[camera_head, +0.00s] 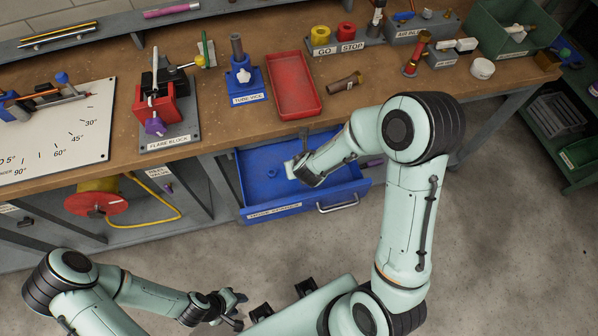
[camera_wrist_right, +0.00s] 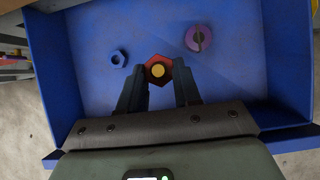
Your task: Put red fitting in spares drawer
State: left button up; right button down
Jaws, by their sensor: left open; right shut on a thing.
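The blue drawer (camera_head: 258,162) below the bench is pulled open; the label on its front is too small to read surely. My right gripper (camera_head: 300,172) is down inside it. In the right wrist view, my right gripper (camera_wrist_right: 159,88) is shut on the red fitting (camera_wrist_right: 151,64), a red hex piece with a yellow round centre, held over the drawer floor (camera_wrist_right: 235,80). Whether it touches the floor I cannot tell. The fitting is hidden by the gripper in the head view. My left gripper (camera_head: 236,308) is open and empty, low over the floor, away from the bench.
A blue nut (camera_wrist_right: 118,58) and a purple round piece (camera_wrist_right: 199,38) lie in the drawer. On the bench above are a red tray (camera_head: 294,84), a blue tube vice (camera_head: 247,84) and a brown cylinder (camera_head: 345,83). A hose reel (camera_head: 96,204) is left of the drawer.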

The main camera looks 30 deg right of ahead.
jog(key=f, duration=0.2)
jog(key=f+b, duration=0.1)
jog(key=shift+s+f, duration=0.25)
pick_arm(q)
jog(key=shift+s+f, duration=0.6)
jog(key=shift+f, duration=0.1)
pick_arm(e)
jog(key=shift+w, duration=0.1)
pick_arm(q)
jog(key=shift+f, duration=0.1)
pick_arm(e)
jog(key=shift+f, duration=0.1)
jog(key=shift+f, duration=0.1)
pick_arm(q)
jog(key=shift+s+f, duration=0.1)
pick_arm(e)
jog(key=c, duration=0.8)
grip_release()
